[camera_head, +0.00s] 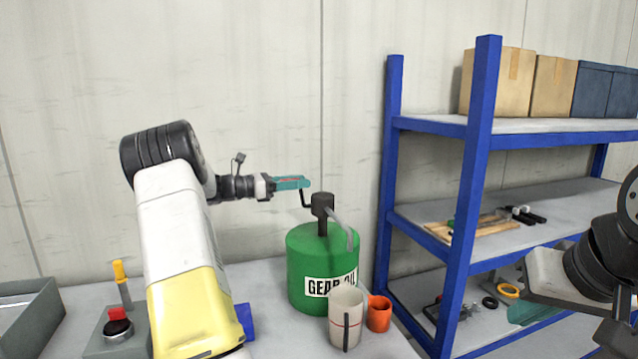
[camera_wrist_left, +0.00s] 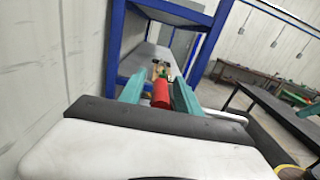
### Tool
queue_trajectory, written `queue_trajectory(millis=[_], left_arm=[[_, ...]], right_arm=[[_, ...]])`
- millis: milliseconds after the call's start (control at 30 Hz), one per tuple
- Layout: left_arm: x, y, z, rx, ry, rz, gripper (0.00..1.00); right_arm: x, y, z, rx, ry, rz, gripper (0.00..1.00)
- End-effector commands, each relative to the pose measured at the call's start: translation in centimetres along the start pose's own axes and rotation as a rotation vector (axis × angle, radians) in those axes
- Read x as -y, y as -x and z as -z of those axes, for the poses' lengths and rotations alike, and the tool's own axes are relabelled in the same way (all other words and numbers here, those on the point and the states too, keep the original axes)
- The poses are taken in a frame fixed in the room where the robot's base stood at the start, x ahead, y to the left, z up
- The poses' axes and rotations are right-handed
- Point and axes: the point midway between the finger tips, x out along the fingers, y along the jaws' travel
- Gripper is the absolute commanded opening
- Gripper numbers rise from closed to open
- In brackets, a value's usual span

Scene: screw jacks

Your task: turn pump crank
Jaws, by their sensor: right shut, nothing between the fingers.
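The green pump can (camera_head: 318,262), labelled "GEAR OIL", stands on the bench with a dark pump head and a grey spout on top. A thin dark crank arm (camera_head: 305,199) rises from the head toward the left. My left gripper (camera_head: 292,183), with teal fingers, reaches in from the left at the crank's end. The grip is mostly hidden in the head view. My right gripper (camera_head: 530,311) is partly visible at the right, shut and empty, in front of the shelf.
A pale cup (camera_head: 346,316) and an orange cup (camera_head: 379,313) stand before the can. A blue shelf unit (camera_head: 466,190) with boxes and tools stands right. A box with a red button (camera_head: 117,326) and a grey tray (camera_head: 30,318) sit left. The wall is close behind.

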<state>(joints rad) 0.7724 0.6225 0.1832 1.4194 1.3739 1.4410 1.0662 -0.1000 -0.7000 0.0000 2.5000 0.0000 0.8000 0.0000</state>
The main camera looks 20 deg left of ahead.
Motion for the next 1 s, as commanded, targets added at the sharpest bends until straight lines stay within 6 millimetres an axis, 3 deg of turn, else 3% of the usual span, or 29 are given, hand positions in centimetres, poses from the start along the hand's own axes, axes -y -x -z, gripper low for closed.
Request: queue_trajectory(millis=[300,500,1000], left_arm=[[0.0,-0.3,0.03,0.0,0.001,0.0,0.38],[-0.01,-0.28,0.03,0.0,0.001,-0.001,0.0],[-0.07,-0.24,0.09,-0.001,0.001,-0.003,0.0]], right_arm=[[0.0,0.0,0.0,0.0,0.0,0.0,0.0],[0.0,0.0,0.0,0.0,0.0,0.0,0.0],[0.0,0.0,0.0,0.0,0.0,0.0,0.0]])
